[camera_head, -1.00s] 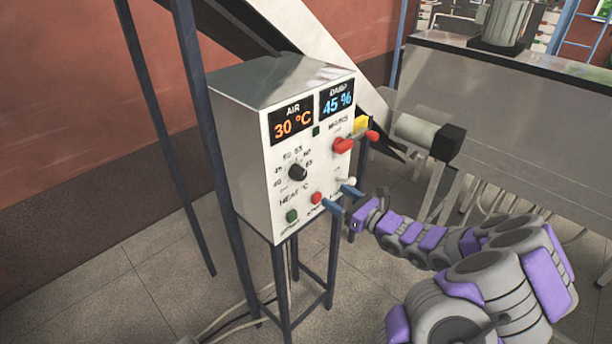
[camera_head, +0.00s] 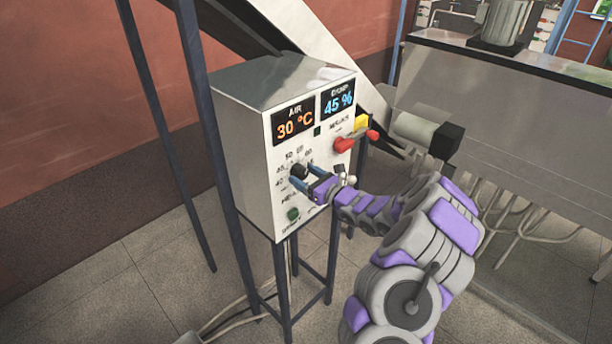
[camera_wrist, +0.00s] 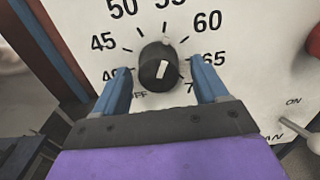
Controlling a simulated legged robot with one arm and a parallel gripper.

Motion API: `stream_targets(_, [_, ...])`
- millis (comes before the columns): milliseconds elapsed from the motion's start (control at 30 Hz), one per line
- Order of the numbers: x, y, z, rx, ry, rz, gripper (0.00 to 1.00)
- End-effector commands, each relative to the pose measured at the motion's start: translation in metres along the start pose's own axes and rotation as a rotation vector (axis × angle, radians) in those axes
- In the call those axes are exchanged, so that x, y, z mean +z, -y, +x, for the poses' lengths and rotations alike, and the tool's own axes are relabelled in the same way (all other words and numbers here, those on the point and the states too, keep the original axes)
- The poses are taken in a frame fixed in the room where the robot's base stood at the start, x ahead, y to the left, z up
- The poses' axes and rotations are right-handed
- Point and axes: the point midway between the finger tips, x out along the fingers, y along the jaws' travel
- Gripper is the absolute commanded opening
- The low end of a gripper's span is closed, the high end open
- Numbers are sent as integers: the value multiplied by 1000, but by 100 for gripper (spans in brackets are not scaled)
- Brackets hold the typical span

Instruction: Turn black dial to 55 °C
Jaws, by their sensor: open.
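The black dial (camera_head: 299,170) is on the front of the white control box, below the AIR display (camera_head: 294,122), which reads 30 °C. In the wrist view the dial (camera_wrist: 157,58) has a short white mark on its face, tilted slightly. The printed scale around it shows 45, 50, 60 and 65; the figure at the top is partly cut off. My gripper (camera_head: 303,176) is open at the panel. In the wrist view its blue fingers (camera_wrist: 160,82) stand left and right of the dial's lower part, with a gap on each side. The fingers cover some lower scale figures.
A red handle (camera_head: 350,142) and a yellow part (camera_head: 361,124) stick out at the panel's right. A green button (camera_head: 293,214) is below the dial. A white toggle switch (camera_wrist: 297,130) is at the lower right. A DAMP display (camera_head: 337,98) reads 45 %.

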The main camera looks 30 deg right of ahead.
Motion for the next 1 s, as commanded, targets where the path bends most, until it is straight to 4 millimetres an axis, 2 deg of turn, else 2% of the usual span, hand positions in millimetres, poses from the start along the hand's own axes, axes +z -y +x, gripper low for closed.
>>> stream_targets(233, [-1,2,0,0,0,1,73])
stream_targets(800, [-1,3,0,-2,0,1,18])
stream_targets(1000, [-2,4,0,-2,1,-17,17])
